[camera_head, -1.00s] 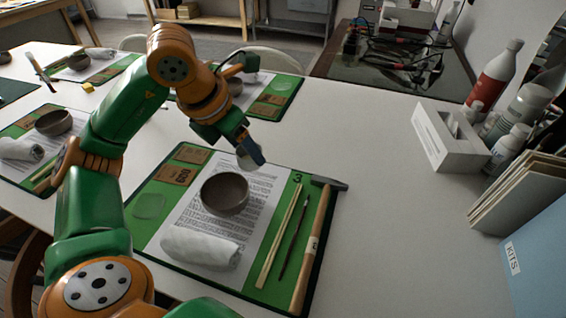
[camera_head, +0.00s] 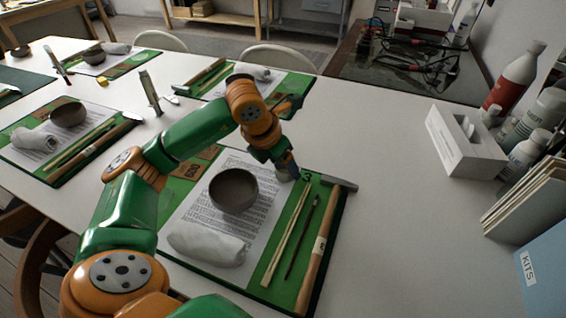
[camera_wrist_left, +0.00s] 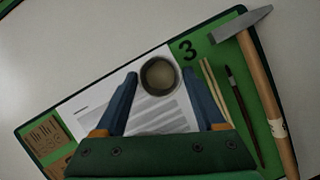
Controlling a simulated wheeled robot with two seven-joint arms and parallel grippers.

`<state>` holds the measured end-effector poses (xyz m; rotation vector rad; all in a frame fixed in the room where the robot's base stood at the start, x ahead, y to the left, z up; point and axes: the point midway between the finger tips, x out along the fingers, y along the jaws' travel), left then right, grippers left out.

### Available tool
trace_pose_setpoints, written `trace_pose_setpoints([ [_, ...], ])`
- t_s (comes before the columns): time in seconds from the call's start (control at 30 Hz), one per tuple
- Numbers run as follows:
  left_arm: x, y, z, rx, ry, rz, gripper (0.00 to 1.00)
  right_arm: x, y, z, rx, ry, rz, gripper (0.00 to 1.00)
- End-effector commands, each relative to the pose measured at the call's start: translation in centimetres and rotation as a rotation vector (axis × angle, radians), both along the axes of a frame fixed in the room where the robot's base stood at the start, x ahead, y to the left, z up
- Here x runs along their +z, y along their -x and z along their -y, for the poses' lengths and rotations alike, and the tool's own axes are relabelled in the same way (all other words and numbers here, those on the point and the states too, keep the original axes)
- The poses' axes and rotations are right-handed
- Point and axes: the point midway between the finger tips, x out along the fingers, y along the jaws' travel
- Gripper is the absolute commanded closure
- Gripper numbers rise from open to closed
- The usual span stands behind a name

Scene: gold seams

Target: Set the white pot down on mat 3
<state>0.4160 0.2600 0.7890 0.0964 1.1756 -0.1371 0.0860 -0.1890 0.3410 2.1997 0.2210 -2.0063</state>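Mat 3 (camera_head: 177,193) is a green mat with a printed sheet, and its number 3 shows at the far right corner, also in the left wrist view (camera_wrist_left: 210,48). My left gripper (camera_head: 285,166) points down over the sheet's far edge, left of the 3. Its blue fingers (camera_wrist_left: 161,74) stand on either side of the white pot (camera_wrist_left: 160,76), close against its walls. The pot looks greyish and round, and I see into its open top. In the head view the pot is small and partly covered by the fingers. I cannot tell whether its base touches the mat. My right gripper is out of view.
On mat 3 are a dark bowl (camera_head: 233,191), a rolled white cloth (camera_head: 207,247), thin sticks and a hammer (camera_head: 318,250). More laid mats lie left and behind. The table right of mat 3 is clear.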

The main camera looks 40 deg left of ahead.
Motion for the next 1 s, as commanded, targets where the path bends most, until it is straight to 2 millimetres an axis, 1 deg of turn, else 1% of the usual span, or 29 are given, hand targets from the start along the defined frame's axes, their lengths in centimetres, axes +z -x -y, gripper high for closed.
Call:
trace_pose_setpoints([
  [0.3, 0.1, 0.0, 0.0, 0.000, 0.000, 0.000, 0.11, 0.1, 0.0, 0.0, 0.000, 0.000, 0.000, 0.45],
  [0.37, 0.7, 0.0, 0.0, 0.000, 0.000, 0.000, 0.11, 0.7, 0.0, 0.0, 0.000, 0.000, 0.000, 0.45],
  [0.4, 1.1, 0.1, -0.1, 0.000, 0.000, 0.003, 0.11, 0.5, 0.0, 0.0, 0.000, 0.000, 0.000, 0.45],
  [0.47, 2.3, 0.6, -0.2, 0.002, -0.001, 0.005, 0.11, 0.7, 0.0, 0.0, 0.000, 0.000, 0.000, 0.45],
  [0.6, 6.2, 2.1, -0.4, 0.001, -0.001, 0.007, 0.11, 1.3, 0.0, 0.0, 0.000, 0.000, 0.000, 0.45],
  [0.7, 8.7, 3.2, -0.5, 0.000, 0.000, 0.006, 0.11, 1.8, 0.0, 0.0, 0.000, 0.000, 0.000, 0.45],
  [0.8, 10.5, 3.9, -0.6, 0.001, 0.000, 0.005, 0.11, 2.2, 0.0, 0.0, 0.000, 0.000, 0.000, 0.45],
  [0.9, 11.4, 4.4, -0.7, 0.000, -0.001, 0.002, 0.11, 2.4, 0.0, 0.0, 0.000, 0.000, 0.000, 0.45],
  [1.0, 11.6, 4.6, -0.7, 0.000, -0.001, 0.001, 0.11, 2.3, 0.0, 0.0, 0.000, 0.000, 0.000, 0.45],
])
